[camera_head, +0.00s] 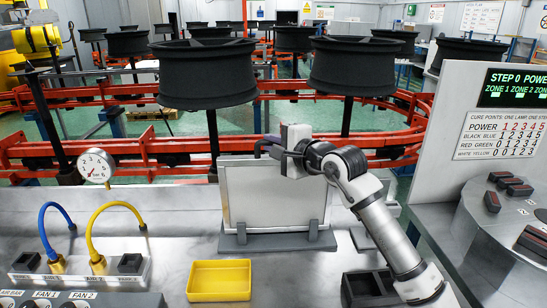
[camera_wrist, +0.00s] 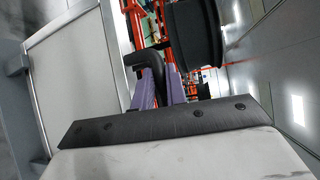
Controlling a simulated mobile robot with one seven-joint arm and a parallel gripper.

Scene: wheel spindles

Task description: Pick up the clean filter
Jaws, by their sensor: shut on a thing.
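The clean filter (camera_head: 275,197) is a pale flat panel in a silver frame. It stands upright in a grey slotted stand (camera_head: 278,241) on the metal bench. A black curved handle shows at its top edge. My gripper (camera_head: 272,149) is at that top edge, shut on the handle. In the wrist view the purple fingers (camera_wrist: 160,90) close around the dark handle (camera_wrist: 146,58), and the filter's panel (camera_wrist: 78,70) fills the left side. The exact finger contact is partly hidden. The filter's lower edge appears to be in the stand.
A yellow tray (camera_head: 219,281) lies in front of the stand. A black bin (camera_head: 370,288) sits beside my arm. A gauge (camera_head: 96,166) and blue and yellow hoses (camera_head: 114,206) stand at left. Black wheels on spindles (camera_head: 205,74) and red rails are behind the bench.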

